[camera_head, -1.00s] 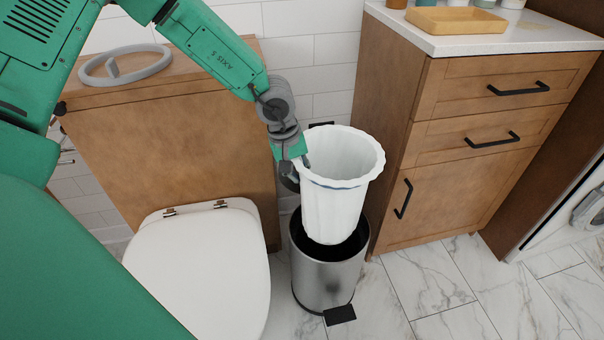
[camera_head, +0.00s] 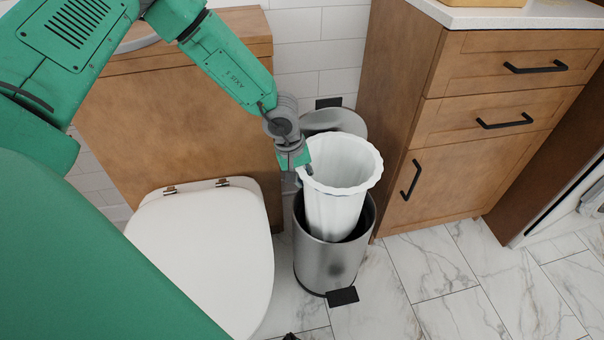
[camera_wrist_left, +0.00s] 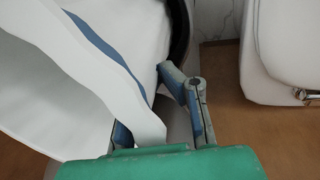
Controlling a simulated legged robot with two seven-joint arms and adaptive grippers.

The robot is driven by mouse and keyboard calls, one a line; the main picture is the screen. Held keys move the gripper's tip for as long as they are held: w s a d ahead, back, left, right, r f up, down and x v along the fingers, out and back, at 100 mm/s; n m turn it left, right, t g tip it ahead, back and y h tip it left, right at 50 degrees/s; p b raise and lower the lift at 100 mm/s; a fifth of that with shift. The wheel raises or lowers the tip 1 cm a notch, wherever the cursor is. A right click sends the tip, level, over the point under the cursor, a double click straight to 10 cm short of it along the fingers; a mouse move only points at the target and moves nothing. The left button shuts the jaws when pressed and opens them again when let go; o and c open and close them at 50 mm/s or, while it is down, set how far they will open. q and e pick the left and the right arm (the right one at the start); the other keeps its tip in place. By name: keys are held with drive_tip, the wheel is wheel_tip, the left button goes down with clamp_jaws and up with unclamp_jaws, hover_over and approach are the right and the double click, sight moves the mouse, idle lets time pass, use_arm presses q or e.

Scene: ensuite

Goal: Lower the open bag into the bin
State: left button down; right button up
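The open white bag (camera_head: 338,205) has a scalloped rim and stands upright, its lower part inside the steel bin (camera_head: 325,262). Its upper part and wide mouth are above the bin's rim. The bin's lid (camera_head: 335,122) is raised behind the bag. My left gripper (camera_head: 303,168) is at the bag's left rim. In the left wrist view the bag's edge (camera_wrist_left: 135,95) passes between the fingers of this gripper (camera_wrist_left: 160,112), which look closed on it. The bag's bottom is hidden inside the bin. My right gripper is not identifiable.
A toilet with a closed white lid (camera_head: 205,250) stands close left of the bin. A wooden cabinet (camera_head: 455,150) with black handles stands close on the right. The bin's black pedal (camera_head: 342,296) points forward. Marble floor (camera_head: 450,280) is clear in front.

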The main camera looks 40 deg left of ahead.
sight(302, 190)
use_arm(q)
drive_tip(key=shift+d+f+b, duration=0.25)
drive_tip(key=shift+d+f, duration=0.05)
drive_tip(key=shift+f, duration=0.4)
drive_tip(key=shift+d+f+b, duration=0.2)
drive_tip(key=shift+d+f, duration=0.05)
drive_tip(key=shift+f, duration=0.45)
drive_tip(key=shift+a+f, duration=0.15)
drive_tip(key=shift+f, duration=0.3)
drive_tip(key=shift+a+f, duration=0.2)
drive_tip(key=shift+a, duration=0.05)
use_arm(e)
drive_tip(key=shift+d+f, duration=0.15)
drive_tip(key=shift+f, duration=0.65)
use_arm(q)
drive_tip(key=shift+d+r, duration=0.15)
drive_tip(key=shift+d, duration=0.2)
use_arm(e)
drive_tip(key=shift+d, duration=0.25)
use_arm(q)
drive_tip(key=shift+w+d, duration=0.1)
drive_tip(key=shift+w, duration=0.15)
use_arm(e)
drive_tip(key=shift+a+r, duration=0.15)
drive_tip(key=shift+r, duration=0.25)
use_arm(q)
drive_tip(key=shift+d, duration=0.1)
drive_tip(key=shift+p, duration=0.75)
use_arm(e)
drive_tip(key=shift+r, duration=0.45)
